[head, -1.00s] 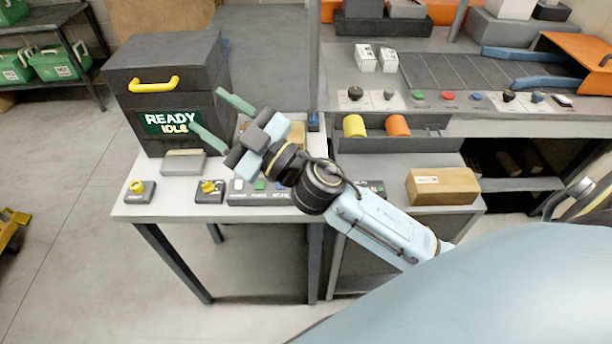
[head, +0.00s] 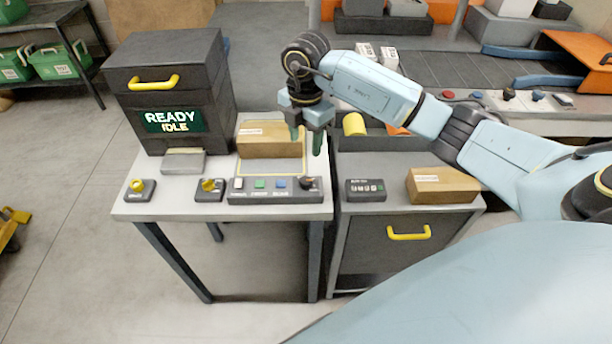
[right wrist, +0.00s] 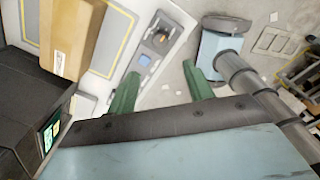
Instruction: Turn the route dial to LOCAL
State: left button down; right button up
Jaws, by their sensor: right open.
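A button panel (head: 275,190) lies along the front edge of the left table, with a white, a green and a blue button and a dark round dial (head: 308,183) at its right end. The dial also shows in the right wrist view (right wrist: 160,36), beyond the fingertips. Its lettering is too small to read, so I cannot tell its setting. My right gripper (head: 307,143) is open and empty, pointing down above and behind the dial, apart from it. It also shows in the right wrist view (right wrist: 161,72). My left gripper is out of view.
A brown box (head: 268,143) sits behind the panel. Two yellow knobs (head: 211,186) (head: 137,187) stand to the left. A dark cabinet (head: 170,85) reads READY IDLE. A small keypad (head: 366,190) and another brown box (head: 441,185) are on the right table.

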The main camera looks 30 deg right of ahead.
aim_at(306, 180)
notch_tip(306, 180, down, 13)
jog(key=shift+d+f, duration=0.1)
jog(key=shift+f, duration=0.05)
dwell(0.4)
jog(key=c, duration=1)
